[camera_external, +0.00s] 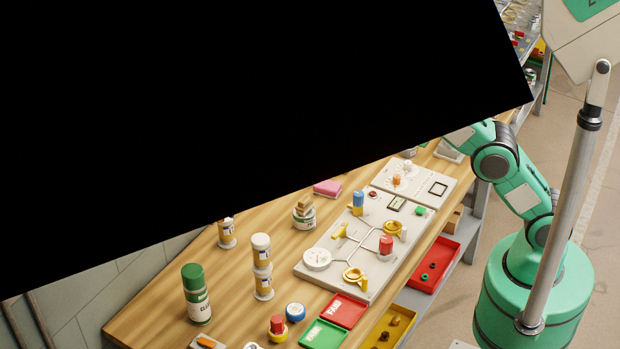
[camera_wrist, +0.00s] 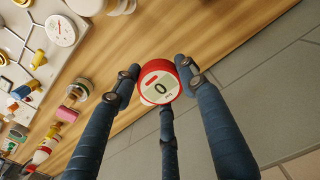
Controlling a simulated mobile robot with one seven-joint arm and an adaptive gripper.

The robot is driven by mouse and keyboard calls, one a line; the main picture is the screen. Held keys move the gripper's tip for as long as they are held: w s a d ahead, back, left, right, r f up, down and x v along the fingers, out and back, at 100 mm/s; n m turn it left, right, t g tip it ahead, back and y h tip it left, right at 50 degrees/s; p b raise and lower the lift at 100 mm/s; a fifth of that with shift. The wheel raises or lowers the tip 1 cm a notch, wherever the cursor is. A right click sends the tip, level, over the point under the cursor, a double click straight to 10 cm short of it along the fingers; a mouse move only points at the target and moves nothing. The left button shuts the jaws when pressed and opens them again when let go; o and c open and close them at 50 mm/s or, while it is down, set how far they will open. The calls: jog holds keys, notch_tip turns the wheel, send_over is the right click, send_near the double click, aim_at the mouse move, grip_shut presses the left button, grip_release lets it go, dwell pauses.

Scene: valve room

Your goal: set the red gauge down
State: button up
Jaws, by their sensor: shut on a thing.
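The red gauge (camera_wrist: 153,79), with a red rim and a pale face marked with a "0", shows in the middle of the camera_wrist view. My gripper (camera_wrist: 158,72) is shut on it, with dark blue fingers on its left and right and a third finger below. Behind the gauge lies the wooden bench top (camera_wrist: 226,40) near its edge. I cannot tell how high the gauge is above the wood. In the camera_external view a large black shape hides the gauge and my gripper; only part of my arm shows at the right.
A light valve panel (camera_external: 330,265) with knobs lies on the bench (camera_external: 160,300). Red (camera_external: 344,311) and green (camera_external: 323,335) trays, a green-capped can (camera_external: 196,295) and stacked jars (camera_external: 262,265) stand nearby.

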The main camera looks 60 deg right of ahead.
jog(key=p, duration=0.1)
send_over(210, 268)
jog(key=f, duration=0.2)
notch_tip(210, 268, down, 11)
jog(key=shift+r, duration=0.2)
jog(key=shift+w+f, duration=0.1)
jog(key=shift+f, duration=3)
jog(key=shift+f, duration=1.9)
jog(key=shift+f, duration=0.2)
jog(key=o, duration=1.3)
